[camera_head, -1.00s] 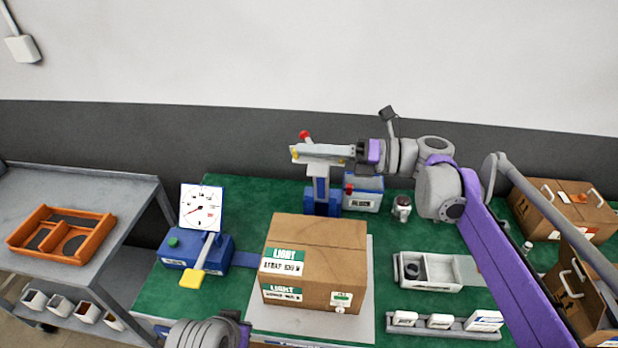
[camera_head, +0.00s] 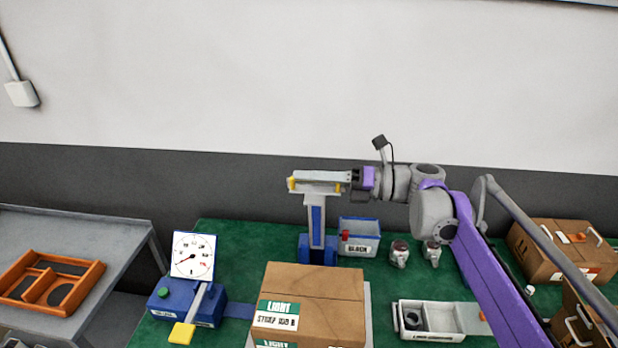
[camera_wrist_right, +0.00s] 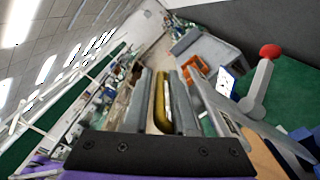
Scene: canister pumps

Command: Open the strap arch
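The strap arch is a blue and grey column (camera_head: 316,226) on a blue base, topped by a grey beam (camera_head: 316,194) with yellow posts at its ends. My right gripper (camera_head: 320,177) lies level along the beam's front side. In the right wrist view, its two grey fingers (camera_wrist_right: 162,102) flank a yellow bar (camera_wrist_right: 160,103) closely and look shut on it. My left gripper is out of view.
A cardboard box (camera_head: 315,290) stands in front of the arch. A blue machine with a dial (camera_head: 193,255) is to the left. A bin labelled BLACK (camera_head: 359,236), small canisters (camera_head: 399,254) and a grey tray (camera_head: 445,334) are to the right.

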